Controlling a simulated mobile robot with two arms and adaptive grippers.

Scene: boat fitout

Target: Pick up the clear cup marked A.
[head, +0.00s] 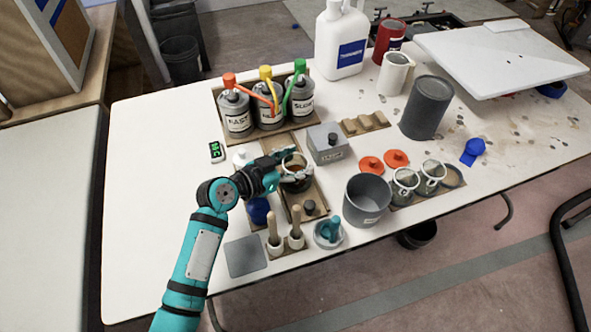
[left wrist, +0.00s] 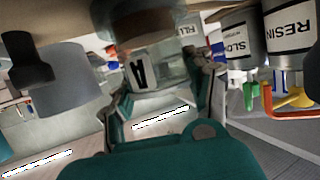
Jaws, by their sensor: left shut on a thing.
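The clear cup marked A (head: 297,172) is between the fingers of my left gripper (head: 284,171), with something amber-brown visible inside its rim. In the left wrist view the cup (left wrist: 150,62) shows its black letter A, which looks upside down there. The fingers of the left gripper (left wrist: 163,88) stand on both sides of the cup, shut on it. The cup is over a brown wooden tray (head: 294,214); I cannot tell whether it still touches the tray. My right gripper is not in view.
Bottles with red, yellow and green tops (head: 267,107) stand behind. A grey box (head: 328,143) is close right of the cup, and a grey bucket (head: 366,200) stands front right. Two handled cups (head: 405,186) are farther right. Brushes in holders (head: 296,226) stand in front.

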